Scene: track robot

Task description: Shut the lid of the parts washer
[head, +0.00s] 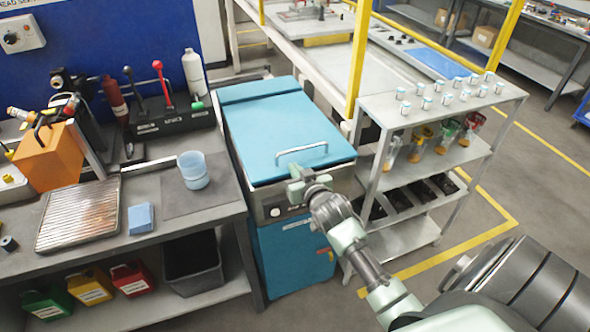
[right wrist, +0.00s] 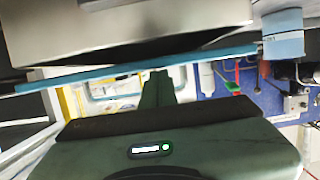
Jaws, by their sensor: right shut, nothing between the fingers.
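The parts washer (head: 283,228) is a teal cabinet with a grey front panel. Its teal lid (head: 270,125) lies flat or nearly flat over the top, with a silver bar handle (head: 302,155) near the front edge. In the right wrist view the lid's edge (right wrist: 60,83) is a thin teal strip, with a dark band beside the grey body; I cannot tell whether a gap is left. My right gripper (head: 294,181) is shut and empty at the lid's front edge, just in front of the handle; contact is unclear. My left gripper is out of view.
A workbench (head: 215,222) stands left of the washer, with a blue cup (head: 194,170) near its right side. A shelf rack (head: 385,118) with small jars stands close on the right. A yellow post (head: 357,60) rises behind. Open floor lies front right.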

